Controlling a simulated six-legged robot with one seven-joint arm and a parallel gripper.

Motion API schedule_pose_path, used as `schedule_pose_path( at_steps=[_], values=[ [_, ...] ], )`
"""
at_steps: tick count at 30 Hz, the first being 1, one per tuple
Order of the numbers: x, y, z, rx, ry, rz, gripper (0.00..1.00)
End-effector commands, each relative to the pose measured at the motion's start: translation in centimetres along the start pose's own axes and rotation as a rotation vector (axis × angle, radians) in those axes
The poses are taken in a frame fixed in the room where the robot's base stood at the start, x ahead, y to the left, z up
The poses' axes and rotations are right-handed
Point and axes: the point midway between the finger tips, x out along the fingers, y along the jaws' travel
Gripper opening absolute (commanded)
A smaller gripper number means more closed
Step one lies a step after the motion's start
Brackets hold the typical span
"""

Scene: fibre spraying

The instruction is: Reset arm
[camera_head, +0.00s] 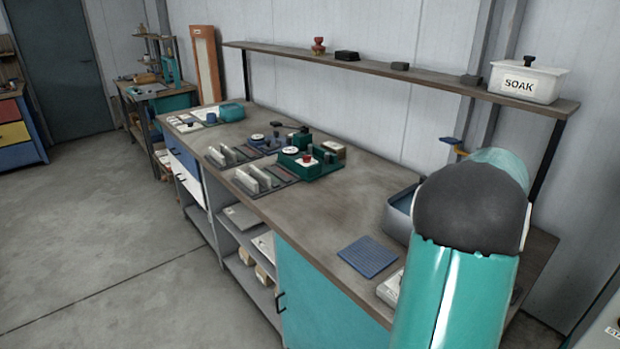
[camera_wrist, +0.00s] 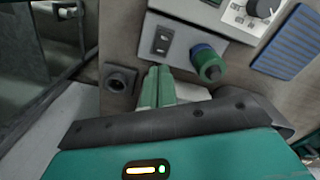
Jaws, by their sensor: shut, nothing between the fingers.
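My arm, teal with a dark grey joint, rises at the lower right in the head view and covers the right end of the workbench (camera_head: 365,195). My gripper itself is hidden in that view. In the wrist view my gripper (camera_wrist: 158,88) shows as two green fingers lying together, shut and empty. The fingers point toward a grey box with a black switch (camera_wrist: 162,40) and a green and blue knob (camera_wrist: 207,62). I cannot tell whether the fingertips touch the box.
A blue ribbed mat (camera_head: 368,257) lies near the bench's front edge; it also shows in the wrist view (camera_wrist: 290,42). A grey-blue tray (camera_head: 402,210) is partly behind my arm. A shelf (camera_head: 440,82) carries a white SOAK tub (camera_head: 522,84). The floor at left is clear.

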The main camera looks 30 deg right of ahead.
Motion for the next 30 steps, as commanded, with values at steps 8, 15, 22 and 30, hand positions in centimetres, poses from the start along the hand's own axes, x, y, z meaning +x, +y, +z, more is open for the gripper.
schedule_pose_path(
  at_steps=[8, 15, 22, 30],
  values=[
    [-1.5, -3.6, 0.7, -0.047, 0.029, -0.020, 0.00],
    [-6.0, -15.7, 5.6, -0.227, 0.122, -0.087, 0.00],
    [-9.2, -25.4, 13.8, -0.425, 0.211, -0.142, 0.00],
    [-10.9, -32.0, 25.4, -0.662, 0.325, -0.187, 0.00]
  ],
)
